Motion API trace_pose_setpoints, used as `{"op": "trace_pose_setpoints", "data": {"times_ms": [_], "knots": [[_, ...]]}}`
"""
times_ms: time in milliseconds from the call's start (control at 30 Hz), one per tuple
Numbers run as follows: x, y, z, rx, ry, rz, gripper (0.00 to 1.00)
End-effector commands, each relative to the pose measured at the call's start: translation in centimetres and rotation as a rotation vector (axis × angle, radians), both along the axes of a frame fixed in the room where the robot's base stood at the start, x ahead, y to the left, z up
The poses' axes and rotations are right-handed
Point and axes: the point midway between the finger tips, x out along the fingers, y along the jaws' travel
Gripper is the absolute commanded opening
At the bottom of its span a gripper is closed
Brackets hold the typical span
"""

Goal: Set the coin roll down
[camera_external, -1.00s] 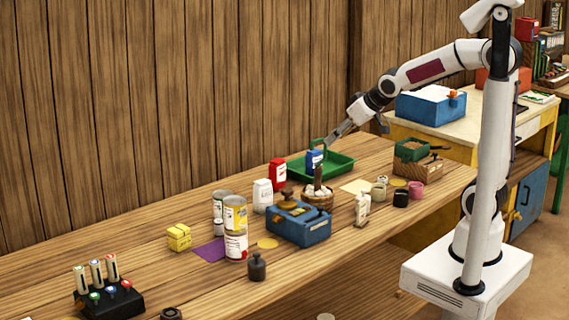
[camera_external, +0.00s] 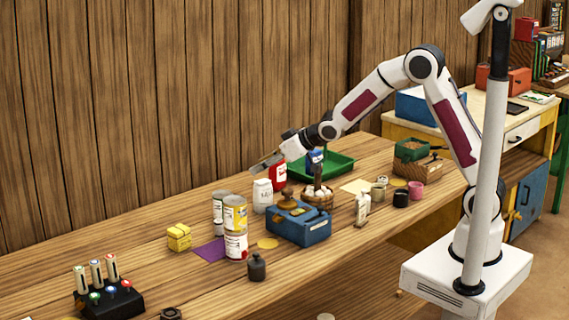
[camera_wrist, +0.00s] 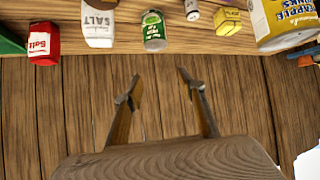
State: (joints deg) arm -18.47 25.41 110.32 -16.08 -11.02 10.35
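My gripper (camera_external: 258,167) hangs behind the red salt container (camera_external: 278,175) and white salt container (camera_external: 262,195), on the wall side of the bench. In the wrist view my gripper (camera_wrist: 182,83) has its two fingers apart, with only wall planks visible between them. I cannot pick out the coin roll with certainty in either view. A small pale cylinder (camera_wrist: 192,10) at the top of the wrist view is cut off by the frame, and I cannot tell what it is.
The wrist view shows a green-labelled can (camera_wrist: 154,30), a yellow box (camera_wrist: 228,21) and a pineapple tin (camera_wrist: 282,22). A green tray (camera_external: 343,166) lies to the right. A blue box (camera_external: 300,228) stands in front. The bench's left part has bare wood.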

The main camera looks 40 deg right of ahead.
Motion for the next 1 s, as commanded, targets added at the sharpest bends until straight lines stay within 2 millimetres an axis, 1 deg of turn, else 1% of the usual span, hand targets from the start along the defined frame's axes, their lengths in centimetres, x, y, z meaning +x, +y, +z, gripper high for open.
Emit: {"op": "trace_pose_setpoints", "data": {"times_ms": [33, 200, 400, 500, 600, 700, 1000], "knots": [[0.5, 1.1, -1.0, 0.005, -0.004, 0.017, 0.4], [1.8, 4.3, -3.7, 0.032, -0.029, 0.067, 0.4], [2.7, 7.9, -6.9, 0.065, -0.054, 0.124, 0.4], [2.9, 9.2, -8.0, 0.079, -0.065, 0.147, 0.4], [3.0, 10.1, -8.8, 0.09, -0.071, 0.162, 0.4], [3.0, 10.6, -9.3, 0.096, -0.075, 0.169, 0.4], [3.0, 10.7, -9.3, 0.097, -0.076, 0.172, 0.4]]}}
